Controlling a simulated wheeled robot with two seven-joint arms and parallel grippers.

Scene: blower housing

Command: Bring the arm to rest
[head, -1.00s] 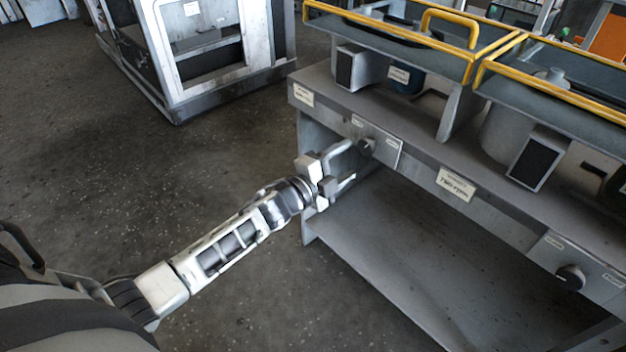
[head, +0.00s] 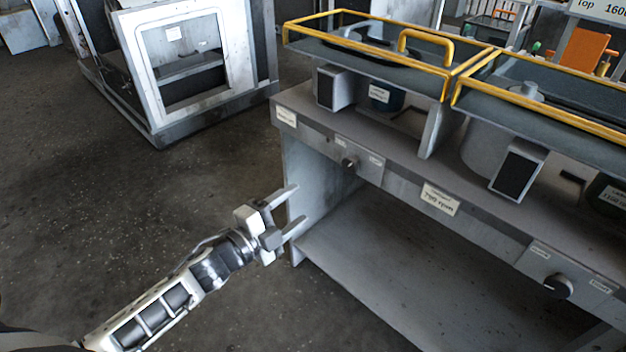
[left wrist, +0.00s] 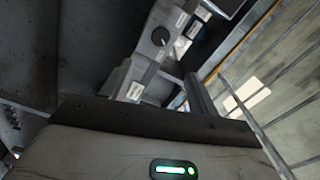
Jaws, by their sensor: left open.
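My left gripper (head: 291,212) is open and empty in the head view. Its fingers point to the right, in front of the left end of the grey workbench (head: 455,208). A black knob (head: 348,163) on the bench's front panel is up and to the right of the fingers, apart from them. The same knob seems to show in the left wrist view (left wrist: 161,36), seen from below and tilted. My right gripper is in neither view.
A second knob (head: 558,285) is on the bench front at the lower right. Yellow-railed trays (head: 370,50) stand above the bench. A white-framed cabinet (head: 150,90) stands at the back left. The dark floor (head: 130,210) between is clear.

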